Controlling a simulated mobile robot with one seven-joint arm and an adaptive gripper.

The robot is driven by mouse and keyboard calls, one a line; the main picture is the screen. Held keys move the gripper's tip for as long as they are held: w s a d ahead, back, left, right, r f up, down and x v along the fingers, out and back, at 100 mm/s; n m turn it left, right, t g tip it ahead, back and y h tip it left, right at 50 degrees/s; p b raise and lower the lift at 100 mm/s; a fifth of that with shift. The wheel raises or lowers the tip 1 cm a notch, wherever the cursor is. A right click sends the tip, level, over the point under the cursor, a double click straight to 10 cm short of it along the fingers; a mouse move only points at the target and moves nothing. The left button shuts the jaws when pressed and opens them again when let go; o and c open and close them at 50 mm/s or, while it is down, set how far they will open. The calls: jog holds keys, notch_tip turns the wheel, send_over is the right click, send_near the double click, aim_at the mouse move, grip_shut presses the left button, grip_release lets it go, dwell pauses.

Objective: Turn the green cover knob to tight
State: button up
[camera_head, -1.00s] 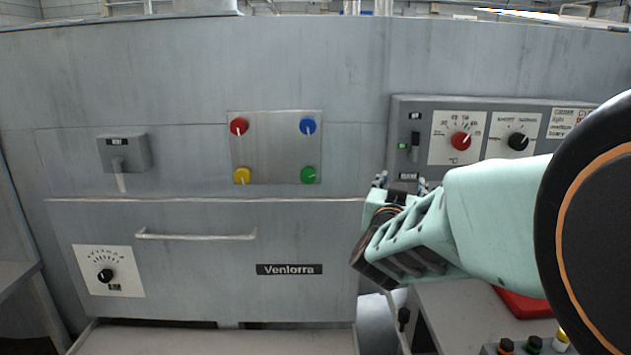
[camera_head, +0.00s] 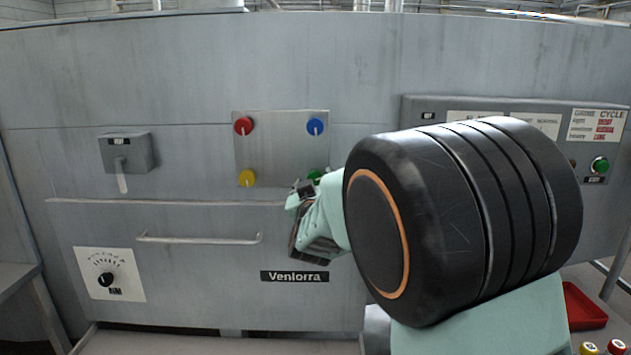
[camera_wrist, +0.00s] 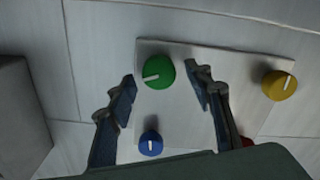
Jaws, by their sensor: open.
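The green knob (camera_head: 315,175) is at the lower right corner of a metal plate (camera_head: 282,150) on the machine front. In the head view my arm partly hides it. In the wrist view the green knob (camera_wrist: 159,73) shows whole, with a white mark pointing left. My gripper (camera_head: 298,190) is open and empty, beside the green knob in the head view. In the wrist view the fingertips of my gripper (camera_wrist: 162,78) appear on either side of the knob. I cannot tell how much depth separates them.
The plate also carries a red knob (camera_head: 243,125), a blue knob (camera_head: 316,126) and a yellow knob (camera_head: 247,178). A lever box (camera_head: 125,152) and a handle bar (camera_head: 198,238) are to the left. A control panel (camera_head: 598,130) is on the right.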

jog(key=shift+w, duration=0.75)
jog(key=shift+c, duration=0.6)
jog(key=c, duration=1)
jog(key=shift+c, duration=0.2)
